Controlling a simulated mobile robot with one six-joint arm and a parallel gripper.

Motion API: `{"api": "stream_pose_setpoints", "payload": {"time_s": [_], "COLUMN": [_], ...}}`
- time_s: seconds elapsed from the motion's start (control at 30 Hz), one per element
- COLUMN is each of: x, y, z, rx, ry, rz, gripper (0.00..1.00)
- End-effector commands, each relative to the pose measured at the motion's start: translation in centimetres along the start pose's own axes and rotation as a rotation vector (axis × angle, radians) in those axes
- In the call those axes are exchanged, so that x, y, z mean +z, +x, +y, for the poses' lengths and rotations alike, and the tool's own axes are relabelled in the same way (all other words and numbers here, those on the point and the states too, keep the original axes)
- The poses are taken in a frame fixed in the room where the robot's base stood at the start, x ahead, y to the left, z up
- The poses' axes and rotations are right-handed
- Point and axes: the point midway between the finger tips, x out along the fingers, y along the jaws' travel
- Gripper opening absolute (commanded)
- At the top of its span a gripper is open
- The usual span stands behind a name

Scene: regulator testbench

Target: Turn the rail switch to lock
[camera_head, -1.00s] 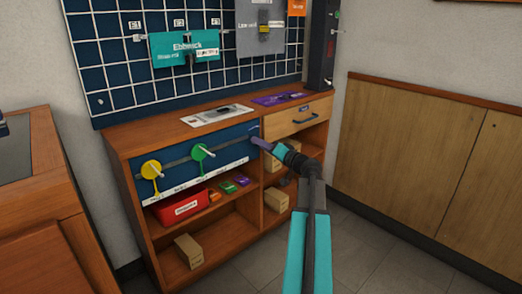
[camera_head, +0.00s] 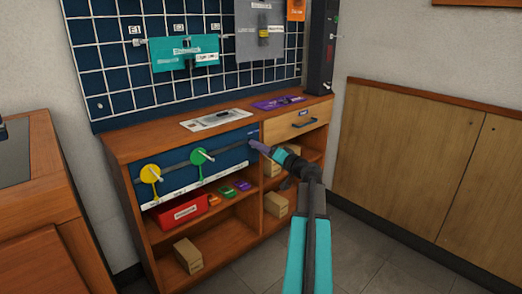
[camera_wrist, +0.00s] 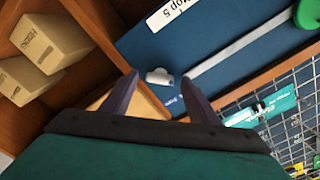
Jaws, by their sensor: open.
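The rail switch seems to be the small white piece (camera_wrist: 160,76) at the end of the pale rail on the blue panel in the wrist view. My gripper (camera_wrist: 158,73) is open, with its two purple fingers on either side of this piece in the picture. I cannot tell whether they touch it. In the head view my gripper (camera_head: 256,146) is at the right end of the blue panel (camera_head: 225,163), and the switch cannot be made out there.
Below the panel is a shelf with a red box (camera_head: 181,211) and several small coloured packs. Cardboard boxes (camera_head: 276,204) stand in the right compartments. A drawer (camera_head: 300,123) is right of the panel. The floor to the right is clear.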

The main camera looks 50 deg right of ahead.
Motion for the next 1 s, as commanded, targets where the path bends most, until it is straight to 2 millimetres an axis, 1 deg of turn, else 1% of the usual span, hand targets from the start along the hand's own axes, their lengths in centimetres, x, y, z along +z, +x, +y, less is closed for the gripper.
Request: {"api": "stream_pose_setpoints", "payload": {"time_s": [0.17,0.33,0.8,1.0], "x": [-0.1,-0.1,-0.1,-0.1], "y": [-1.0,-2.8,-10.2,-12.6], "z": [-0.1,-0.2,-0.2,-0.1], "rx": [0.002,0.001,0.003,0.002], "ry": [0.001,0.001,0.000,0.000], "rz": [0.001,0.001,0.002,0.002], "gripper": [0.55,0.55,0.55,0.55]}}
